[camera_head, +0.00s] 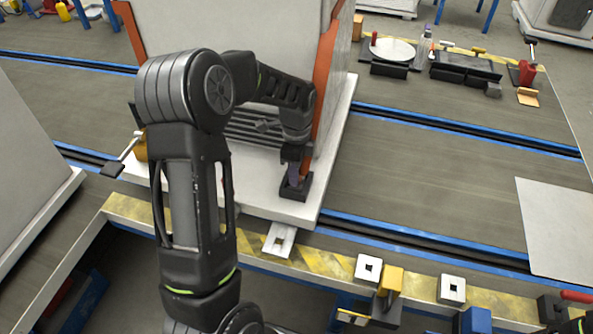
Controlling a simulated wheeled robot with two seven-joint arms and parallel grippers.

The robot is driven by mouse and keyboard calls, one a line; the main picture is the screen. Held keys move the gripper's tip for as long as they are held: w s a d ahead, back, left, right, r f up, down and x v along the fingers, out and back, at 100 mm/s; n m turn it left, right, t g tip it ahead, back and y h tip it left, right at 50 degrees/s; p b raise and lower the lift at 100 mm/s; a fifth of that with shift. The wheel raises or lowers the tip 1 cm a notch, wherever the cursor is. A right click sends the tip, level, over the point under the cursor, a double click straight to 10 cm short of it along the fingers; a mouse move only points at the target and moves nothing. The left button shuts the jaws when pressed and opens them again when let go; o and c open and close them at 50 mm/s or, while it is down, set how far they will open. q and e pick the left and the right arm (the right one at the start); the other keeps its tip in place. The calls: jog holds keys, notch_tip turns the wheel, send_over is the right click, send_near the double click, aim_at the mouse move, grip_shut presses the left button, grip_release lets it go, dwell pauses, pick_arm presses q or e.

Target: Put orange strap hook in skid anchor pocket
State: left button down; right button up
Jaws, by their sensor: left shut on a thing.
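My left gripper (294,168) is shut and points down at the front right corner of the pale skid (262,207). A small purple-grey piece shows between its fingers; it is probably the strap hook, but the gripper hides most of it. Directly below is a dark square block with raised walls, which looks like the anchor pocket (296,193). The piece is at or just inside the block; I cannot tell how deep it sits. An orange strap (324,70) runs down the right edge of the large pale crate toward the gripper.
A second orange strap (131,30) lies on the crate's left edge. White plates with square holes (368,269) and a yellow block (391,279) stand along the striped front ledge. Blue-edged rails cross the floor. A grey panel (556,225) lies at right.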

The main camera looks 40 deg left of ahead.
pick_arm(q)
jog(key=shift+f, duration=0.15)
jog(key=c, duration=1.1)
grip_release()
notch_tip(320, 180, up, 12)
jog(key=shift+r+p, duration=0.2)
jog(key=shift+p, duration=0.35)
